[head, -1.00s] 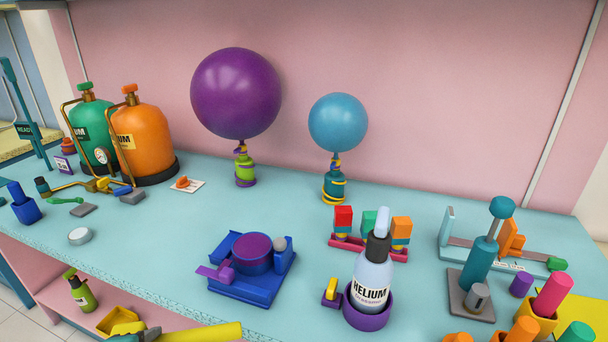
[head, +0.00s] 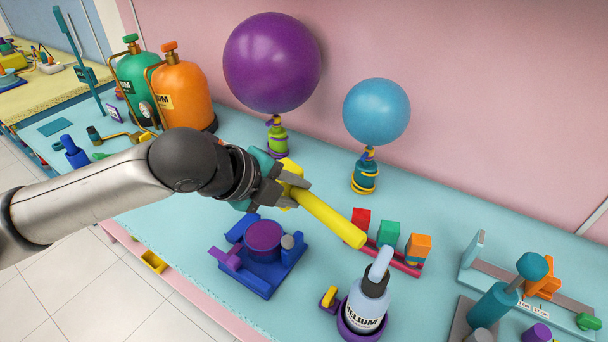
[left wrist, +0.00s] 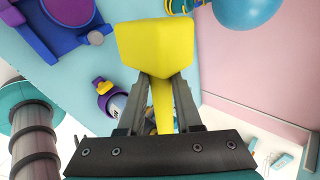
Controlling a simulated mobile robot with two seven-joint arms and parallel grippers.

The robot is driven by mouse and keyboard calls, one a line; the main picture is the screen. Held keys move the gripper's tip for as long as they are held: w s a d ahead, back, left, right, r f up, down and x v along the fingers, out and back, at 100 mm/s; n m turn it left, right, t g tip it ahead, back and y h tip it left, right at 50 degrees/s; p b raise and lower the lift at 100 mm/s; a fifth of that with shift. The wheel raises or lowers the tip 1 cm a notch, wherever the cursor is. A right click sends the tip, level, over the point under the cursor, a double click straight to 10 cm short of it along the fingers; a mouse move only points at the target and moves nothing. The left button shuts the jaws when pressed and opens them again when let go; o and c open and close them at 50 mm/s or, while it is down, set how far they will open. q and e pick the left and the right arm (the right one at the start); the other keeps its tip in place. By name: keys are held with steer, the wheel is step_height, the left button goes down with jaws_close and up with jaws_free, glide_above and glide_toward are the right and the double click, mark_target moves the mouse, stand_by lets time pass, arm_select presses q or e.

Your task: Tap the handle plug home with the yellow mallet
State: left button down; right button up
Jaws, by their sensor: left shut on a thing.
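My left gripper (head: 285,188) is shut on the yellow mallet (head: 332,217) above the bench. The mallet's long part slants down to the right, and a blocky yellow part (left wrist: 155,45) fills the top middle of the left wrist view. Below and left of the mallet, a blue fixture (head: 258,284) holds a purple round piece (head: 263,235), a purple lever-like part (head: 226,258) and a grey stub (head: 288,241). The mallet is apart from it. I cannot tell which part is the handle plug. My right gripper is out of view.
A helium bottle (head: 365,305) in a purple ring and a rack of coloured blocks (head: 389,232) stand close to the mallet's lower end. Purple (head: 272,62) and blue (head: 376,111) balloons rise behind. Tanks (head: 185,95) stand back left; a teal press (head: 495,303) stands at right.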

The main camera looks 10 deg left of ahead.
arm_select(q)
steer(key=shift+s+a, duration=0.1)
steer(key=shift+s, duration=0.05)
steer(key=shift+r+p, duration=0.1)
steer(key=shift+p, duration=0.45)
step_height(320, 180, down, 7)
steer(key=b, duration=0.3)
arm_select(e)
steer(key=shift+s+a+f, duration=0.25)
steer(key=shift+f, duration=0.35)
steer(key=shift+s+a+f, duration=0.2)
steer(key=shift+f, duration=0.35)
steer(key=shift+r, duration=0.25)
arm_select(q)
steer(key=shift+p, duration=0.3)
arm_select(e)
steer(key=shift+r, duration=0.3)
arm_select(q)
steer(key=shift+r, duration=0.1)
